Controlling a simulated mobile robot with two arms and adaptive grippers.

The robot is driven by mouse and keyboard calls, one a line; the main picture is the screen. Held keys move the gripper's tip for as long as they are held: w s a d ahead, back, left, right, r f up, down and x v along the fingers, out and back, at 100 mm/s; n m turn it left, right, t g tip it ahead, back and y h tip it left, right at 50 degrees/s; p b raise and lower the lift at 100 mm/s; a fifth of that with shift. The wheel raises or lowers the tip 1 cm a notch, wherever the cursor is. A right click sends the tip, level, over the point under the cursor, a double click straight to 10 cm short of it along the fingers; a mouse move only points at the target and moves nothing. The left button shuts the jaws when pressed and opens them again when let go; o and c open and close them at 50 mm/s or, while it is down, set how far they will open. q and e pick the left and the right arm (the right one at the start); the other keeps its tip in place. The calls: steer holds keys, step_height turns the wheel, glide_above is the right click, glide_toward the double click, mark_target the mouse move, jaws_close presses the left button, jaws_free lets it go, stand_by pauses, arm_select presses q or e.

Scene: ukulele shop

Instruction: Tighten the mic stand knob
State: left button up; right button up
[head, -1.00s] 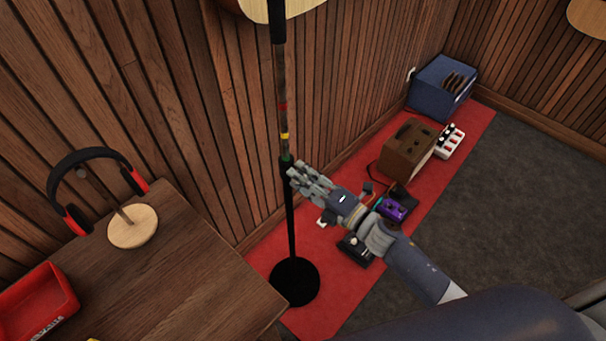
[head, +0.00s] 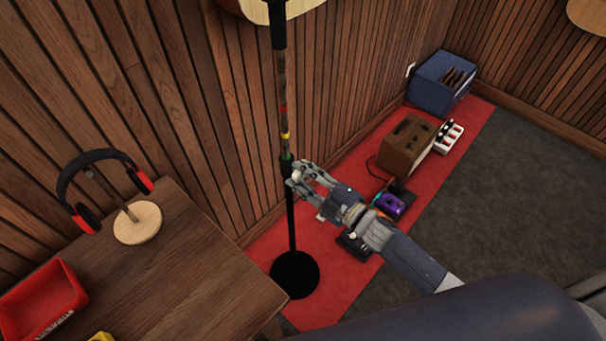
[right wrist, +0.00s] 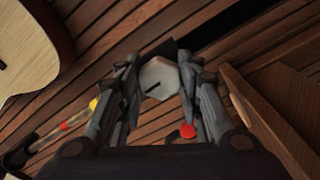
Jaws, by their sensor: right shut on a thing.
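The mic stand (head: 292,225) stands upright on a round black base (head: 295,275), with coloured bands on its upper pole. Its knob (right wrist: 159,78) shows in the right wrist view as a pale many-sided disc with a dark line on it. My right gripper (head: 298,180) is at the pole's collar, just below the green band. In the right wrist view my right gripper (right wrist: 160,85) has one finger on each side of the knob and is shut on it. My left gripper is in neither view.
A wooden table (head: 180,285) at left holds headphones (head: 100,185) on a stand and a red tray (head: 40,300). Grey floor at right is clear.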

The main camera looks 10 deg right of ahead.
steer(key=shift+d, duration=0.1)
stand_by(0.4)
steer(key=o, duration=1.1)
steer(key=v, duration=1.2)
steer(key=shift+f, duration=0.1)
steer(key=s+d+f+m+g+h, duration=0.2)
steer(key=s+d+f+m+h, duration=0.1)
steer(key=f, duration=0.7)
steer(key=s+d+f+m+g+h, duration=0.1)
steer(key=s+d+f+m+h, duration=0.2)
steer(key=f, duration=0.6)
steer(key=s+d+f+m+g+h, duration=0.2)
steer(key=s+d+f+m, duration=0.15)
steer(key=f, duration=0.65)
steer(key=s+a+f+m+g, duration=0.1)
steer(key=s+f+m+g, duration=0.1)
steer(key=s+f, duration=0.3)
steer(key=s+a+f+m+g+h, duration=0.1)
steer(key=s+f+g, duration=0.3)
steer(key=s, duration=0.8)
steer(key=s+a+f+m+g, duration=0.3)
steer(key=s+f, duration=0.4)
steer(key=s, duration=0.2)
steer(key=shift+m+h, duration=0.35)
steer(key=shift+h, duration=0.05)
